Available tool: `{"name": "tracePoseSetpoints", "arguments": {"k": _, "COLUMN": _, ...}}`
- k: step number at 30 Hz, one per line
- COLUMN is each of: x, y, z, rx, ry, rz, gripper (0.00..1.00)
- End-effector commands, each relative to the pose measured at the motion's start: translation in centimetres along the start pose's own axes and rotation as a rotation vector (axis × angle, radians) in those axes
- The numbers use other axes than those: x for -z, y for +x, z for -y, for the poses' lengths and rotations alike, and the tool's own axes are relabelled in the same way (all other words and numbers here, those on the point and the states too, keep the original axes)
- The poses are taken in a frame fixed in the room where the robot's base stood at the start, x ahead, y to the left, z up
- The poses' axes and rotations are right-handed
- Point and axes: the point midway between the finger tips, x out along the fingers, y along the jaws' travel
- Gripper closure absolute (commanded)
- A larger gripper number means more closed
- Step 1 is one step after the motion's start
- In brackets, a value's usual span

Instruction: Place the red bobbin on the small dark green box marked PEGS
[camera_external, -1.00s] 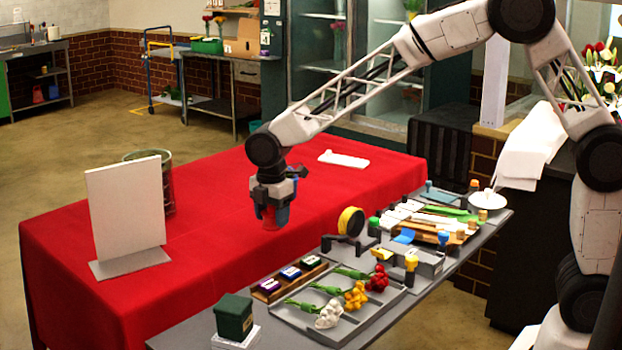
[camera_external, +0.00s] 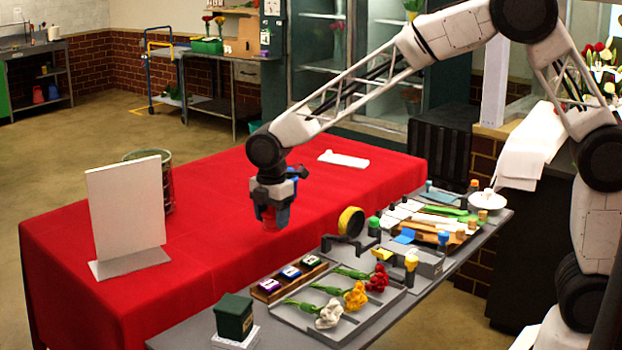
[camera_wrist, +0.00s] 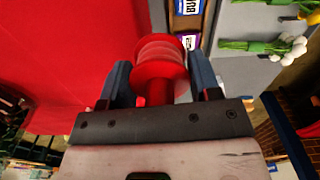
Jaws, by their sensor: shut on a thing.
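My gripper (camera_external: 272,214) is shut on the red bobbin (camera_wrist: 162,62), one finger on each side of it in the wrist view. In the external view the bobbin (camera_external: 269,216) shows between the fingers, held in the air over the red cloth. The small dark green box (camera_external: 234,317) stands at the near end of the grey bench, on a white block, below and left of my gripper and well apart from it. I cannot read its marking in the external view. The box is not in the wrist view.
A wooden rack (camera_external: 290,282) with several small labelled boxes lies beside the green box. A grey tray (camera_external: 341,339) holds flowers. A yellow ring on a stand (camera_external: 351,222) rises right of my gripper. A white upright panel (camera_external: 127,212) stands left. The red cloth (camera_external: 225,240) between is clear.

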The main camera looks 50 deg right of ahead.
Motion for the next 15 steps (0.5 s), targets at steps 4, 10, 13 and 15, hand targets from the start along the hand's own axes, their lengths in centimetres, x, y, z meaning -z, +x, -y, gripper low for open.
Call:
{"name": "tracePoseSetpoints", "arguments": {"k": 4, "x": 1.5, "y": -0.3, "z": 1.4, "rx": -0.001, "ry": 0.003, "rz": 0.000, "gripper": 0.66}}
{"name": "tracePoseSetpoints", "arguments": {"k": 10, "x": 4.6, "y": -0.7, "z": 4.8, "rx": 0.000, "ry": 0.012, "rz": 0.000, "gripper": 0.66}}
{"name": "tracePoseSetpoints", "arguments": {"k": 13, "x": 6.4, "y": -1.0, "z": 6.9, "rx": -0.001, "ry": 0.019, "rz": -0.001, "gripper": 0.66}}
{"name": "tracePoseSetpoints", "arguments": {"k": 15, "x": 7.5, "y": -1.1, "z": 8.4, "rx": 0.000, "ry": 0.024, "rz": 0.000, "gripper": 0.66}}
